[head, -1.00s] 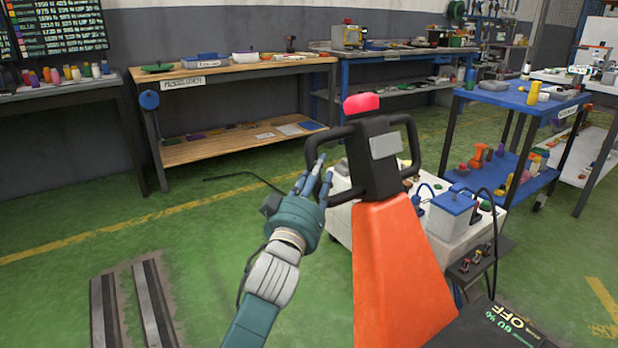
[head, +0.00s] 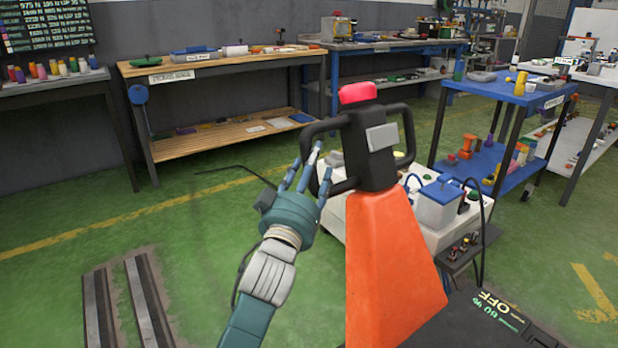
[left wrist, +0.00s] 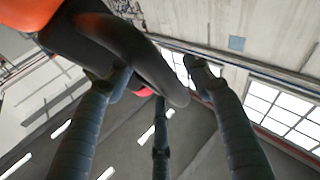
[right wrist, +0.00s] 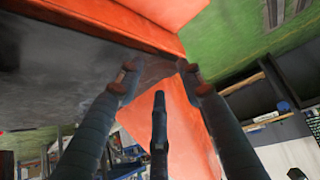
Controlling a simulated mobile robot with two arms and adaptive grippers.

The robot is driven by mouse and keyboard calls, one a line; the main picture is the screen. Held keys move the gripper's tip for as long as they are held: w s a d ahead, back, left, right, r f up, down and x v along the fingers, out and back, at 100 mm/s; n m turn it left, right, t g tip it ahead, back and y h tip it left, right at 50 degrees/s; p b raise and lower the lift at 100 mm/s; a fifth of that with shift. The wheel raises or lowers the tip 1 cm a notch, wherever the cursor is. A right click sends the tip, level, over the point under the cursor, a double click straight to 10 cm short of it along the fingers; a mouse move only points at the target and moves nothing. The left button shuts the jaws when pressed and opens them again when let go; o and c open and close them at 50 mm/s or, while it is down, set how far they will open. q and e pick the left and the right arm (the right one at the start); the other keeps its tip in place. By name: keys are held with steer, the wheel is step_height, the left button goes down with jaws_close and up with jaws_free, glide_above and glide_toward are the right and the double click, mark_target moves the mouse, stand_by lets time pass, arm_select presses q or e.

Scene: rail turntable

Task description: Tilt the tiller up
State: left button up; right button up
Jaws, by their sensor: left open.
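The tiller stands upright, with a black head (head: 358,152), a red button (head: 357,92) on top and a looped black handle (head: 409,130) on both sides. Its lower part is an orange cover (head: 390,265). My left gripper (head: 318,165) is at the left handle loop, fingers pointing up. In the left wrist view, the black handle (left wrist: 150,65) passes between the open fingers of my left gripper (left wrist: 158,72); firm contact is not clear. My right gripper is out of the head view. In the right wrist view, my right gripper (right wrist: 157,70) is spread and empty near an orange surface (right wrist: 150,15).
A white box with a blue-lidded unit (head: 438,205) and cables is just behind the tiller. A blue cart (head: 500,86) stands at right. A wooden workbench (head: 230,62) stands along the back wall. Metal rails (head: 140,300) lie on the green floor, lower left.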

arm_select(q)
steer(key=v, duration=1.1)
steer(key=shift+s+f, duration=0.15)
steer(key=shift+s, duration=0.15)
